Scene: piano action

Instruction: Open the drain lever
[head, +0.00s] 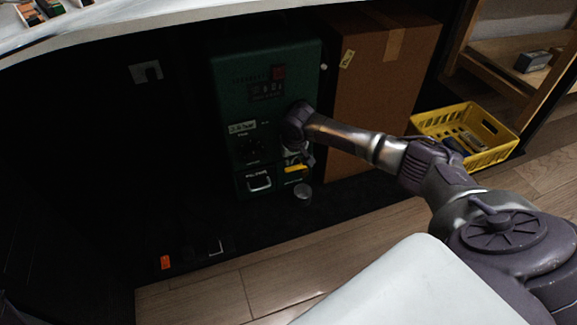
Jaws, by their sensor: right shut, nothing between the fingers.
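A dark green cabinet unit (226,88) stands under the counter. A small yellow lever (295,169) sits low on the right of its front, and I take it as the drain lever. It lies roughly level, tilted slightly. A small grey cup-like thing (302,191) shows just below it. My right arm reaches in from the right, and my right gripper (308,160) is shut and empty, just above and beside the lever's right end. I cannot tell whether it touches the lever. My left gripper is not in view.
A tall cardboard box (383,85) stands right of the unit. A yellow crate (478,155) with things in it is farther right, by a wooden shelf (500,48). A pale counter edge (150,22) crosses the top. A small orange thing (165,262) lies low at left.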

